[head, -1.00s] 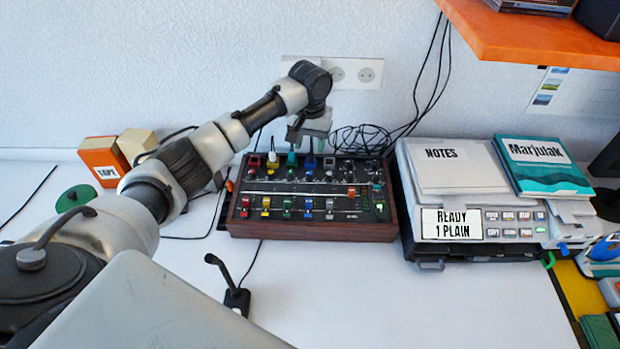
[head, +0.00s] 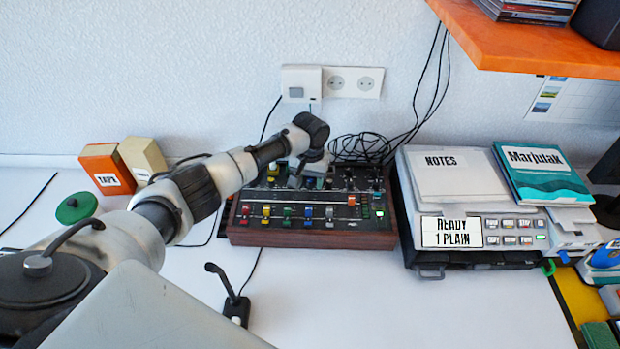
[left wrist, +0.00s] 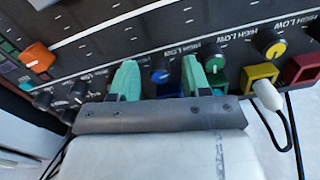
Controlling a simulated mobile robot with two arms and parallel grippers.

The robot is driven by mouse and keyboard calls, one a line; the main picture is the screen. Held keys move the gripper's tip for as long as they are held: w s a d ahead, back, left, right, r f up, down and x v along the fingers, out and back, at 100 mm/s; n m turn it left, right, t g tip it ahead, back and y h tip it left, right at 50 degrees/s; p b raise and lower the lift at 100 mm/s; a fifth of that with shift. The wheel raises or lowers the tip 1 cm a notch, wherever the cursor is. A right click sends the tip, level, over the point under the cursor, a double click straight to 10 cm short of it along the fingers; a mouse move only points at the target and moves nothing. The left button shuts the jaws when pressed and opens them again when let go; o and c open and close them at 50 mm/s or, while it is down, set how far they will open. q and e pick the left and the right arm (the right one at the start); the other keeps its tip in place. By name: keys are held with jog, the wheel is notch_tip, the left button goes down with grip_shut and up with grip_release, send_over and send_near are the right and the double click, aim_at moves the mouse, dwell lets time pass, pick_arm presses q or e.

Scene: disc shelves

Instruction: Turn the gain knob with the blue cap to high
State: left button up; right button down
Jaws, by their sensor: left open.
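The mixer (head: 310,240) is a dark panel in a brown wooden case on the white table. In the left wrist view, the blue-capped knob (left wrist: 160,75) sits under a HIGH / LOW label. Its pointer setting is too small to tell. My left gripper (left wrist: 159,82) is open, with one teal fingertip on each side of the blue knob; contact cannot be told. In the head view my left gripper (head: 303,180) is over the back of the mixer and hides the knob. My right gripper is not in view.
A green knob (left wrist: 214,64) is close beside one fingertip, and a yellow knob (left wrist: 274,48) is farther right. A white plug (left wrist: 267,95) with a cable is at the mixer's back edge.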

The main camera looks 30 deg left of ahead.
pick_arm(q)
grip_shut()
